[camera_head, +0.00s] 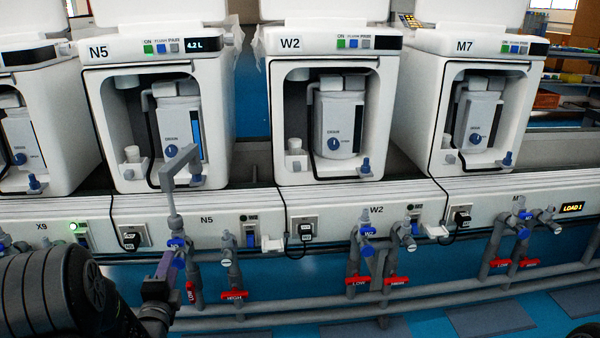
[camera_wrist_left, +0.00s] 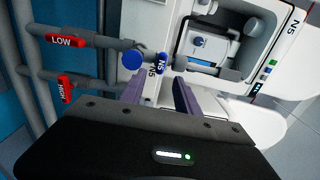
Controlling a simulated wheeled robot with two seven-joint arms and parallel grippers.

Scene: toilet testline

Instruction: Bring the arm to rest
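My left gripper (camera_head: 168,265) is at the lower left of the head view, just below the blue N5 valve knob (camera_head: 176,243). In the left wrist view its two purple fingers (camera_wrist_left: 158,90) stand apart with nothing seen between them. The N5 knob (camera_wrist_left: 161,63) shows just beyond the fingertips; I cannot tell whether they touch it. My dark left arm (camera_head: 60,295) fills the lower left corner. My right gripper is not in view.
The N5 unit (camera_head: 155,60) has a lit 4.2 L display; a grey bent pipe (camera_head: 172,190) stands before it. The W2 (camera_head: 330,60) and M7 (camera_head: 480,60) units stand to its right. Grey pipes with red LOW and HIGH handles (camera_head: 234,296) run below the bench.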

